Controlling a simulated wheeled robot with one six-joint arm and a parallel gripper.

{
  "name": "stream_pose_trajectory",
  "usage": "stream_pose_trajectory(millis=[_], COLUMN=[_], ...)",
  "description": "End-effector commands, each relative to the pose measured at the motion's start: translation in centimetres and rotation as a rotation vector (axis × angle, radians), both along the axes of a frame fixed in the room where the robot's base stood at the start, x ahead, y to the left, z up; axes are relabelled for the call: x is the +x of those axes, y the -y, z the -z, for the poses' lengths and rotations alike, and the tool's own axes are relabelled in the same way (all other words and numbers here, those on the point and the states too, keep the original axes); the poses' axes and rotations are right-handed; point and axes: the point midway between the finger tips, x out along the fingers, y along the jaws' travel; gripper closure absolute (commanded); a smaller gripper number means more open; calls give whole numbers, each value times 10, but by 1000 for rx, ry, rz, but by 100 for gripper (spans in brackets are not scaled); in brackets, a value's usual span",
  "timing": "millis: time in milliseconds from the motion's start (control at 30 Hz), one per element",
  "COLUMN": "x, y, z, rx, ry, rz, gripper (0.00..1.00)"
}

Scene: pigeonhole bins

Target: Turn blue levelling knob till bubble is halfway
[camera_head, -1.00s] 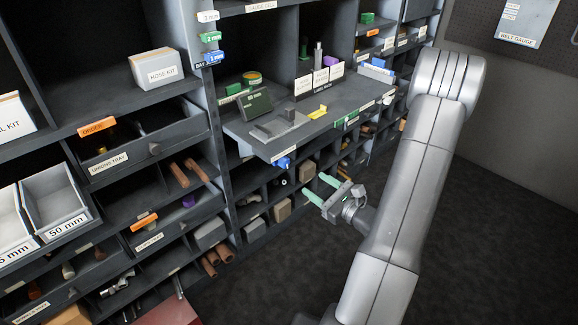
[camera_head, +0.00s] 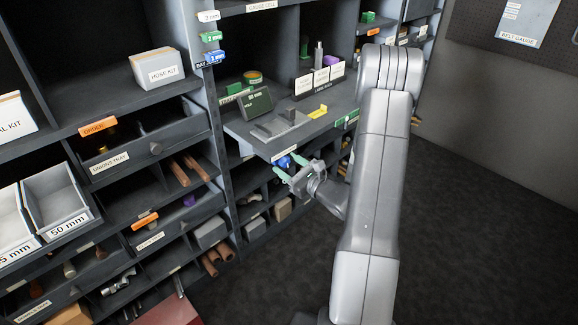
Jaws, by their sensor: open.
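The blue levelling knob (camera_head: 284,162) sits under the front edge of the pull-out shelf (camera_head: 243,137). My gripper (camera_head: 285,168) is open, with its two green fingers at the knob, one on the left and lower side and one on the upper right. I cannot tell whether the fingers touch it. The knob is partly hidden by the gripper. On the shelf stand a dark green box with a small display (camera_head: 256,103) and a grey block-like fixture (camera_head: 281,124). I cannot make out a bubble at this size.
A yellow piece (camera_head: 318,112) lies on the shelf beside the fixture. White labelled cards (camera_head: 318,80) stand behind it. Pigeonholes with wooden blocks and pipe pieces lie below. A hose kit box (camera_head: 157,68) stands at upper left. The floor at right is clear.

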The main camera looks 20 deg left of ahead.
Motion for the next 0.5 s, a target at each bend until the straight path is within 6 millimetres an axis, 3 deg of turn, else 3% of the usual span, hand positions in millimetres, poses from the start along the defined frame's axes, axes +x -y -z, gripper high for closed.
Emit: stream_pose_trajectory(millis=[100, 300, 500], x=[0, 0, 0], y=[0, 0, 0], z=[0, 0, 0], rx=[0, 0, 3], ry=[0, 0, -7], rz=[0, 0, 0], gripper=[51, 90, 91])
